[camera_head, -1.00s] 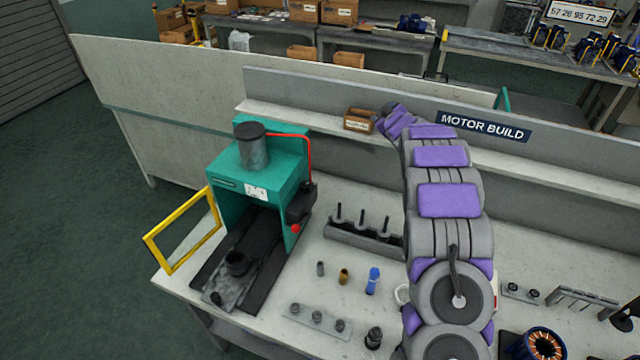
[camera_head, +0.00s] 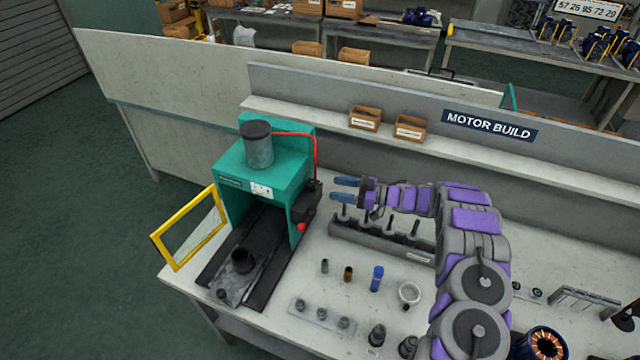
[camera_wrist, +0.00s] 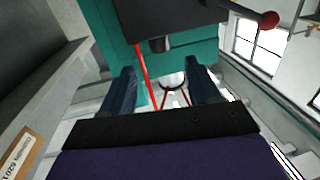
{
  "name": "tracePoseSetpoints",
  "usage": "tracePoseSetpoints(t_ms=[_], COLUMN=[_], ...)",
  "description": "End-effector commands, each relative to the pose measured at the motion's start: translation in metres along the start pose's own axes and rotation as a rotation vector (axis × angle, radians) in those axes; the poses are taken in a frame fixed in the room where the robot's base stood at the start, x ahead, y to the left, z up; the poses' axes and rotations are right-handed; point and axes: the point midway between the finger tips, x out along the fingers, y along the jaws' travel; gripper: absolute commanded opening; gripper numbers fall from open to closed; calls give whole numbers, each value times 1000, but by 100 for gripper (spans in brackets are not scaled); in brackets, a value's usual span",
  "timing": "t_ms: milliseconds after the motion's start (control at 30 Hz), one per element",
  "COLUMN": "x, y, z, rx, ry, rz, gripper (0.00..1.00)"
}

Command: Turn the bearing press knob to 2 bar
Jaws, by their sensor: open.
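The bearing press (camera_head: 262,168) is a teal frame with a grey cylinder on top, standing on the left of the bench. A black box (camera_head: 304,203) is on its right side, with a red ball (camera_head: 301,227) below. In the wrist view the black box (camera_wrist: 172,16) fills the top, and a short dark cylinder (camera_wrist: 160,45), which looks like the knob, sticks out from it. No scale or pressure reading is legible. My gripper (camera_head: 334,189) is open and empty, to the right of the box and apart from it. Its fingers (camera_wrist: 161,75) point toward the press.
The red-ball lever (camera_wrist: 268,20) juts to the right in the wrist view. A red hose (camera_head: 316,150) runs down the press side. A grey rack with upright pins (camera_head: 375,240) stands below my gripper. Small parts are on the bench in front. Cardboard bins (camera_head: 365,118) sit on the shelf behind.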

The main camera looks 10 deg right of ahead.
Motion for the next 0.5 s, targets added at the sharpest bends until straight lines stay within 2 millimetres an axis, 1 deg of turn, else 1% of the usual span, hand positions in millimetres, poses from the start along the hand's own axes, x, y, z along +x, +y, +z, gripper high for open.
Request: tracePoseSetpoints(t_ms=[300, 400, 500], x=[45, 57, 65], y=[0, 0, 1], z=[0, 0, 0], rx=[-2, -2, -2], ry=[-1, -1, 0], rz=[-1, 0, 2], gripper=[61, 61, 61])
